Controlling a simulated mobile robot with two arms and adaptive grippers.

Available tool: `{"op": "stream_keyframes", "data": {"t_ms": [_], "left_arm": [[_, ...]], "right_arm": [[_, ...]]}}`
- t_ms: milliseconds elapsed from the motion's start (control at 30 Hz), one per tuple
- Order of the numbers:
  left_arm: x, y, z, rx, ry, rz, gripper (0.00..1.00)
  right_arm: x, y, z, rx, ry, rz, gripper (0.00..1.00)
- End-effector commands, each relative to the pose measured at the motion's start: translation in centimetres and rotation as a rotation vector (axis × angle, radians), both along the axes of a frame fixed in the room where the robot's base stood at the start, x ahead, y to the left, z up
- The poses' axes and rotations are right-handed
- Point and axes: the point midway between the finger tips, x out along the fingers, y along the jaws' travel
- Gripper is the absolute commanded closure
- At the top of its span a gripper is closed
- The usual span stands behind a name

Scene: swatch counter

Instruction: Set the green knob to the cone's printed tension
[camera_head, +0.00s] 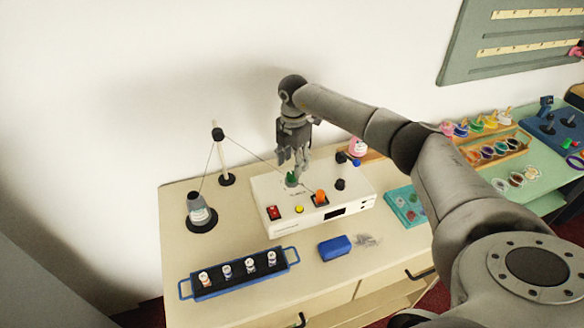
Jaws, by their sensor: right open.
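The green knob (291,178) sits on the top of a white machine box (268,190), towards its left back. My right gripper (293,163) points down just above the knob with its fingers open. I cannot tell whether the fingers touch the knob or straddle it. The knob's scale is too small to read. The thread cone (199,213) stands upright on a round black base at the left of the counter. Its print is too small to read. A thread runs from it over a post (223,160) towards the machine. My left gripper is out of view.
The machine also carries a red switch (273,212), a yellow button (299,209), an orange lever (320,197) and a dark display (335,213). A blue tray (184,290) with several small spools and a blue block (334,248) lie in front. My right arm spans the right side.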

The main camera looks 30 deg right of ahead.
Motion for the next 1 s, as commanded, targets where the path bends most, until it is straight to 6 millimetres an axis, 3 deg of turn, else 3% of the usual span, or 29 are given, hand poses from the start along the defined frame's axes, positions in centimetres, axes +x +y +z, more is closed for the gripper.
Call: {"op": "stream_keyframes", "data": {"t_ms": [300, 633, 1000], "left_arm": [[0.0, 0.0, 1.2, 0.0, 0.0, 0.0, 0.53], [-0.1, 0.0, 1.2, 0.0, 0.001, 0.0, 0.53], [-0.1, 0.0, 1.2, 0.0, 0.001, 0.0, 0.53]], "right_arm": [[0.1, 0.1, -4.0, 0.002, -0.001, 0.002, 0.51], [0.1, 0.1, -4.4, 0.001, -0.002, 0.003, 0.51], [0.1, 0.1, -4.4, 0.001, -0.002, 0.002, 0.97]]}}
